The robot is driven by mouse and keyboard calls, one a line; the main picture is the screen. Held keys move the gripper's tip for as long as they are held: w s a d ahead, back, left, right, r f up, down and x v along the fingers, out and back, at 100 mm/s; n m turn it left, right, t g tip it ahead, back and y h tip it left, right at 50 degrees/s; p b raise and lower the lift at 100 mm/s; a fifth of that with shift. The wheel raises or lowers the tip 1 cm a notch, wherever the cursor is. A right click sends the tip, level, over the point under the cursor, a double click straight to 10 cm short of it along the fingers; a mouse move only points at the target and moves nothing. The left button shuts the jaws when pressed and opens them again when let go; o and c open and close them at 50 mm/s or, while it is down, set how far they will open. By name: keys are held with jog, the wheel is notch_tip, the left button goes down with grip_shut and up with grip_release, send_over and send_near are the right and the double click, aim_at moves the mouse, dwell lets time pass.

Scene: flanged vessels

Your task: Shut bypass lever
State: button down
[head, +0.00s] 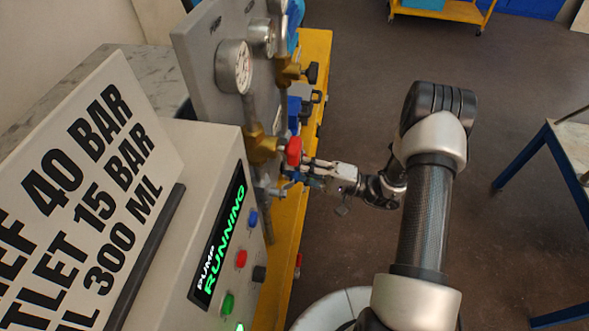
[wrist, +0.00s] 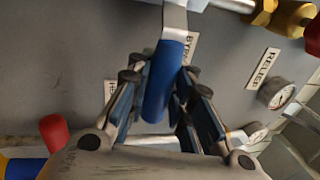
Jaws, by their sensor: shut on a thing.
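The bypass lever (wrist: 163,88) has a blue sleeve and a bare metal arm at its top in the wrist view. It stands out from the grey panel (wrist: 85,55), in front of a partly hidden label (wrist: 190,48) reading "BYP". My gripper (wrist: 159,78) has its fingers on both sides of the blue sleeve and is shut on it. In the head view my gripper (head: 308,170) is at the panel's lower end, just below a red handle (head: 294,150). The lever is mostly hidden by the fingers there.
A pump box with a lit "PUMP RUNNING" display (head: 219,240) and a large sign (head: 85,190) stand left. Brass fittings (head: 262,146) and a gauge (head: 233,66) crowd the panel. A red handle (wrist: 55,132) is near my gripper's left. Open floor (head: 520,80) lies right.

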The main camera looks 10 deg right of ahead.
jog(key=shift+r+n, duration=0.2)
jog(key=shift+n, duration=0.2)
jog(key=shift+d, duration=0.1)
jog(key=c, duration=1.4)
grip_release()
jog(key=shift+r, duration=0.1)
jog(key=v, duration=1.2)
